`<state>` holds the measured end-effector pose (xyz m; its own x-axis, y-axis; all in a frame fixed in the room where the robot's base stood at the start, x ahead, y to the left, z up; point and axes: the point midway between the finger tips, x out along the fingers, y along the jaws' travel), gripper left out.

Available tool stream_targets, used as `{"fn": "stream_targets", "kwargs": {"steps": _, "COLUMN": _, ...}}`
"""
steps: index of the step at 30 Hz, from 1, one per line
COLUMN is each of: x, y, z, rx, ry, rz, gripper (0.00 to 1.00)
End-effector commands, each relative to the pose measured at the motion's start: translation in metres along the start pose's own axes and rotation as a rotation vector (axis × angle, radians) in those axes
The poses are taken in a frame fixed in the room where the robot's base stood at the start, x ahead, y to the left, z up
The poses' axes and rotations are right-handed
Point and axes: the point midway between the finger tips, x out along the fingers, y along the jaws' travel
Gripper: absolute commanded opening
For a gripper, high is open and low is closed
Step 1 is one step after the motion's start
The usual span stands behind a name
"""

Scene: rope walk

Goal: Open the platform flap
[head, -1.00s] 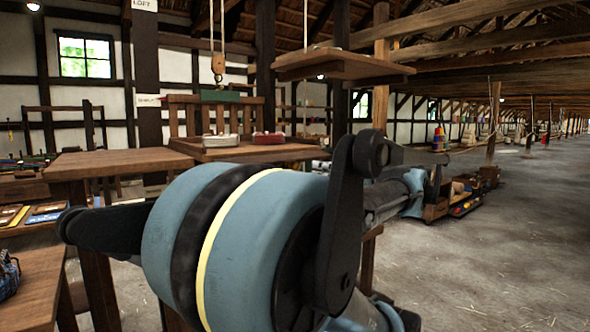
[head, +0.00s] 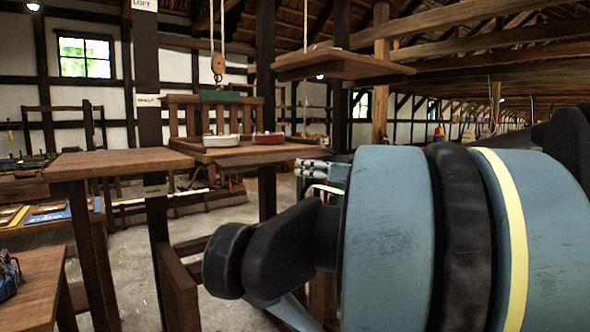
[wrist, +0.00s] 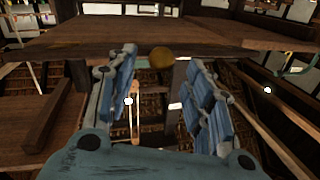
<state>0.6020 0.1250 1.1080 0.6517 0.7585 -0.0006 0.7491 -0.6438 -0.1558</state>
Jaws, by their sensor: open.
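In the wrist view my gripper (wrist: 160,66) is open, its two blue-padded fingers apart with nothing between the pads. A round yellow-brown knob-like thing (wrist: 161,57) shows beyond the fingertips, near the edge of a broad dark wooden board (wrist: 80,40); I cannot tell whether it touches a finger. In the head view a raised wooden platform (head: 255,150) with a slatted back holds a white and a red item. Another wooden panel (head: 345,66) is up at the top centre. I cannot tell which board is the flap.
A pulley block with a hook (head: 218,66) hangs above a green block (head: 221,96) at the platform. A wooden table (head: 115,162) stands to the left beside a dark post (head: 147,60). My arm covers the lower right of the head view.

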Motion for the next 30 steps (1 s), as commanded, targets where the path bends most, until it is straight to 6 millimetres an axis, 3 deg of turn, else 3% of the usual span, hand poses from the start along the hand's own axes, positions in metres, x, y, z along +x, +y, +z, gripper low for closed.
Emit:
{"fn": "stream_targets", "kwargs": {"steps": 19, "x": 0.048, "y": -0.001, "z": 0.0, "rx": 0.0, "ry": 0.0, "rz": -0.003, "gripper": 0.47}}
{"fn": "stream_targets", "kwargs": {"steps": 30, "x": 0.059, "y": 0.0, "z": 0.0, "rx": 0.0, "ry": 0.0, "rz": 0.0, "gripper": 0.47}}
